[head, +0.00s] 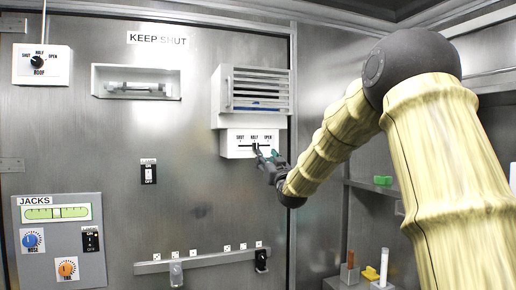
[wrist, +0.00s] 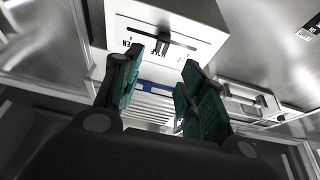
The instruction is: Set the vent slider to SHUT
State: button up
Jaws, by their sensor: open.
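The vent slider panel (head: 240,150) is a white box under the louvred vent (head: 255,90), marked SHUT at left, HALF in the middle and OPEN at right. Its dark slider knob (head: 255,146) stands near HALF. In the wrist view the panel appears turned over, with the knob (wrist: 163,40) near the middle of the slot and the SHUT mark not readable. My gripper (head: 264,157) is just in front of the panel, below and slightly right of the knob. In the wrist view its teal-padded fingers (wrist: 163,80) are apart with nothing held between them.
A ROOF dial (head: 37,62), a recessed handle (head: 136,86), a lamp switch (head: 149,172) and a JACKS panel (head: 62,270) are on the metal wall. A rail (head: 210,260) runs below. Shelves with small items stand at right, behind my arm.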

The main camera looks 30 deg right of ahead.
aim_at(257, 146)
jog(key=p+x, duration=0.3)
jog(key=x, duration=0.7)
jog(key=shift+w+p, duration=0.3)
jog(key=shift+p, duration=0.1)
grip_shut()
